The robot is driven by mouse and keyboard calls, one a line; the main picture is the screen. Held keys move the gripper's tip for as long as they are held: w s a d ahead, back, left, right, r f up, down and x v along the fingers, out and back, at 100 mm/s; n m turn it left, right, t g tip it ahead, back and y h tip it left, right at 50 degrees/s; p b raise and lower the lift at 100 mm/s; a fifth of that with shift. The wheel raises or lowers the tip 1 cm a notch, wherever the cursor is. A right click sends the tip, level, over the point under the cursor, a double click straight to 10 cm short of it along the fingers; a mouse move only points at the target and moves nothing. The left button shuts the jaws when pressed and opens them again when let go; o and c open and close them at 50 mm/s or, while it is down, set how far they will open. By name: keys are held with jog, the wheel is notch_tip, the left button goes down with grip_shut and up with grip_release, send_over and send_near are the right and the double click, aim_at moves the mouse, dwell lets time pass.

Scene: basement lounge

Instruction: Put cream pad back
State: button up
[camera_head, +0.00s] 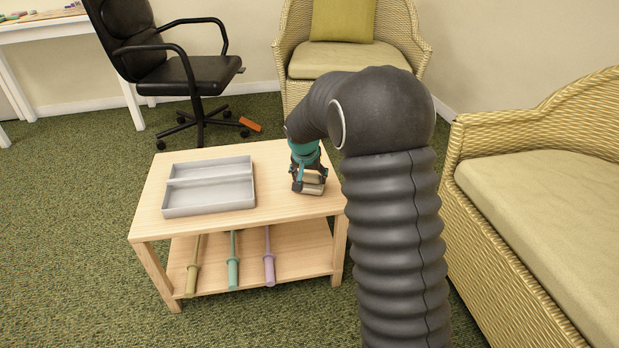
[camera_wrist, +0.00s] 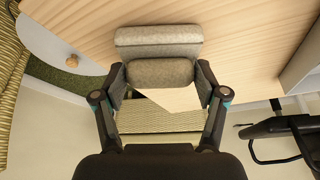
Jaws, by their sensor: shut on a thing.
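The cream pad (camera_head: 314,189) is at the right part of the low wooden table, between the fingers of my gripper (camera_head: 309,184). In the wrist view the pad (camera_wrist: 158,40) shows as a beige-grey, felt-like block with a wider far part and a smaller rounded near part. The fingers of my gripper (camera_wrist: 160,80) are shut on the near part, one on each side. I cannot tell whether the pad touches the tabletop or hangs just above it. The grey two-compartment tray (camera_head: 209,160) stands empty to the left of the gripper.
The wooden table (camera_head: 282,163) has bare top between tray and gripper. Its lower shelf (camera_head: 305,250) holds an olive, a teal and a purple rod-like thing. A black office chair (camera_head: 190,70) stands behind, with wicker seats (camera_head: 490,150) at right and back. An orange block (camera_head: 251,124) lies on the carpet.

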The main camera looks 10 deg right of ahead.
jog(key=shift+f, duration=0.2)
jog(key=o, duration=1)
jog(key=shift+r, duration=0.1)
